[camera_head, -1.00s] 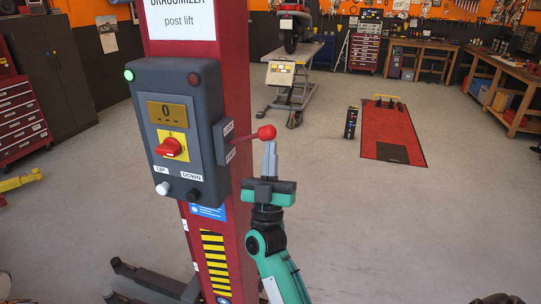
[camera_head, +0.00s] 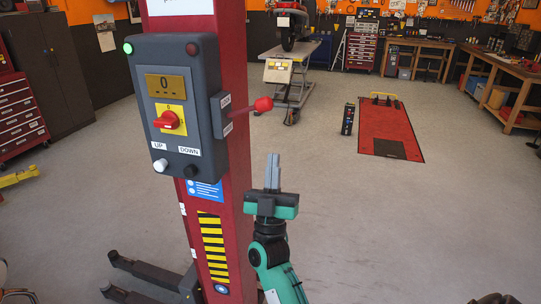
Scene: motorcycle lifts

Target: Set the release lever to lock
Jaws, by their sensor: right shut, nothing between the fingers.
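The release lever (camera_head: 264,104) is a thin red rod with a red ball knob. It sticks out to the right from a small grey side block (camera_head: 222,114) on the control box (camera_head: 180,110). The rod leaves between two small white labels, too small to read surely, and slants slightly up to the knob. My right gripper (camera_head: 273,160) is below the knob, apart from it. Its grey fingers point up and are shut with nothing between them. My left gripper is not in view.
The control box, with a red rotary switch (camera_head: 167,121), is mounted on a red post (camera_head: 233,200). Dark base legs (camera_head: 145,272) spread at its foot. The floor right of the post is open up to a red floor lift (camera_head: 391,127). A motorcycle lift (camera_head: 291,75) stands behind.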

